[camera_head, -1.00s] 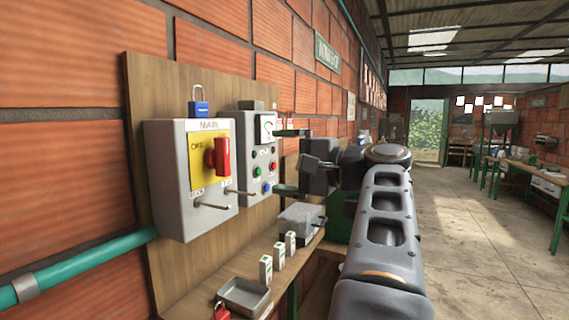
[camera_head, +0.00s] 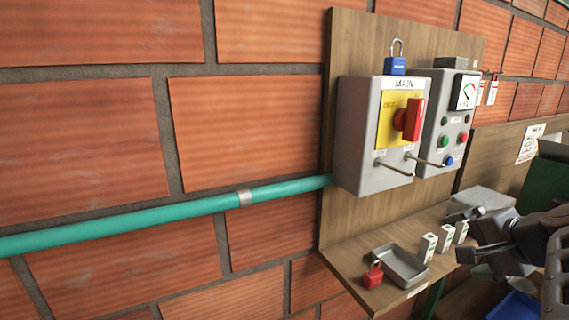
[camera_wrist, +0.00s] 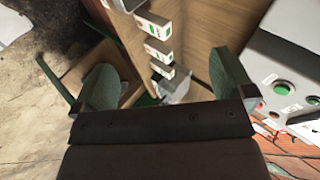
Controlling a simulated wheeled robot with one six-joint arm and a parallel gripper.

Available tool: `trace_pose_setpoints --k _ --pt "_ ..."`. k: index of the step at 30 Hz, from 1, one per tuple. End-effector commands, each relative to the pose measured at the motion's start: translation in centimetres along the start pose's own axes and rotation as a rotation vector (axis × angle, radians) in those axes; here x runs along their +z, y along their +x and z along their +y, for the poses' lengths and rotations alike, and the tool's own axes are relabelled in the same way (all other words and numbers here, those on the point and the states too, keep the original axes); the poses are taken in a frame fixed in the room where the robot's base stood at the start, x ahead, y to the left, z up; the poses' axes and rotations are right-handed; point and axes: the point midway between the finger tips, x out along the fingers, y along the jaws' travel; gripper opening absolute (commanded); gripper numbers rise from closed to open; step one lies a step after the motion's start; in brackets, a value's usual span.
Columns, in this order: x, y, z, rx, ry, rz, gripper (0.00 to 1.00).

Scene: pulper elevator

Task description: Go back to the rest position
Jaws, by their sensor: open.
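My gripper (camera_head: 468,236) is at the right of the head view, in front of the wooden shelf. In the wrist view my gripper (camera_wrist: 163,84) has its two greenish fingers wide apart, with nothing between them. Part of my arm shows at the right edge of the head view. The grey MAIN switch box (camera_head: 362,150) has a red handle (camera_head: 411,119) on a yellow plate and a blue padlock (camera_head: 395,62) on top. Beside it is a grey button box (camera_head: 447,125) with a gauge.
On the shelf (camera_head: 345,262) are a grey tray (camera_head: 402,265), a red padlock (camera_head: 373,275) at its left, several small white boxes (camera_head: 427,247) and a grey box (camera_head: 480,199). A green pipe (camera_head: 130,225) runs along the brick wall. A blue bin (camera_head: 513,306) is low at right.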

Motion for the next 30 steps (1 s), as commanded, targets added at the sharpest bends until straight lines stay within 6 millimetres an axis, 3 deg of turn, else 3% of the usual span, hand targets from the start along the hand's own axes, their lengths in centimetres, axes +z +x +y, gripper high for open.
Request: trace_pose_setpoints --k 3,7,11,15,21,30 --pt "6.0 3.5 3.5 0.265 -0.294 -0.107 1.0" --pt "11.8 5.3 6.4 0.438 -0.658 -0.218 1.0" --pt "16.0 5.7 7.6 0.494 -0.929 -0.305 1.0" --pt "19.4 5.5 7.2 0.474 -1.082 -0.375 1.0" --pt "21.6 5.2 5.7 0.421 -1.169 -0.404 1.0" --pt "21.7 5.2 5.7 0.42 -1.171 -0.405 1.0"
